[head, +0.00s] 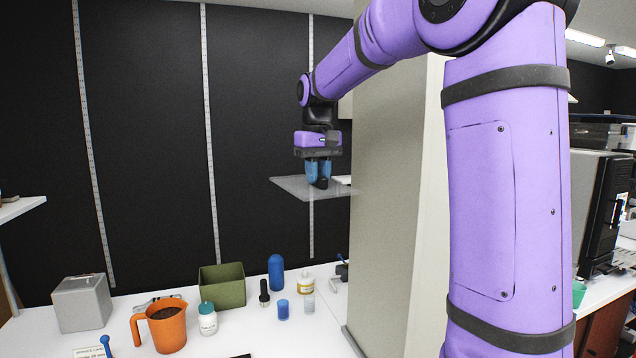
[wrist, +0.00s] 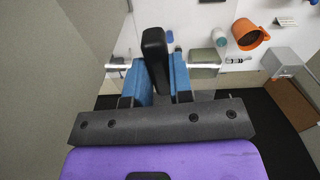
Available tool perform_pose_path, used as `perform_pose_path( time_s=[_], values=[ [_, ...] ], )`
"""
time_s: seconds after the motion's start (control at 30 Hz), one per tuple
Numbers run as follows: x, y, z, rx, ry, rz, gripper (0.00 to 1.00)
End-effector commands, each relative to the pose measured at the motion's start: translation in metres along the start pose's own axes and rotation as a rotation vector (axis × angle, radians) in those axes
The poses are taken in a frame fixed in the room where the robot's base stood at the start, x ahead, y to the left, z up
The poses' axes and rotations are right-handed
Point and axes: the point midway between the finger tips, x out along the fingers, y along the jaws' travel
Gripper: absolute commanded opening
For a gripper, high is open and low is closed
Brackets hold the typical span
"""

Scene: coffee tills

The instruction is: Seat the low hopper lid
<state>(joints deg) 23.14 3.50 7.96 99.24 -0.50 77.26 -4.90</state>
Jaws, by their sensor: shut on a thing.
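My gripper (head: 318,178) hangs at the end of my purple arm, pointing down, with blue fingers. In the wrist view my gripper (wrist: 161,66) is shut on a black upright handle (wrist: 154,45). The handle seems to belong to a clear, flat lid (head: 290,187) seen level just below the fingers in the head view. The lid is in the air, well above the white counter, its right side close to a beige column. I cannot make out the hopper; the column may hide it.
The beige column (head: 393,200) stands right of the lid. On the white counter (head: 235,325) below are an orange jug (head: 163,329), a green bin (head: 222,288), a grey box (head: 82,304), a blue bottle (head: 276,272) and small jars. The air left of the lid is clear.

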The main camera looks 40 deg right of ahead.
Motion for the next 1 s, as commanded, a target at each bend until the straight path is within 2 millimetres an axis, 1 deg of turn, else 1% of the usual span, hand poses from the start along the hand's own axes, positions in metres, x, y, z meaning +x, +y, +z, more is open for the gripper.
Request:
perform_pose_path(
  time_s=[1.0],
  values=[
    [-0.070,0.000,0.000,0.000,0.001,0.000,0.00]
  ],
)
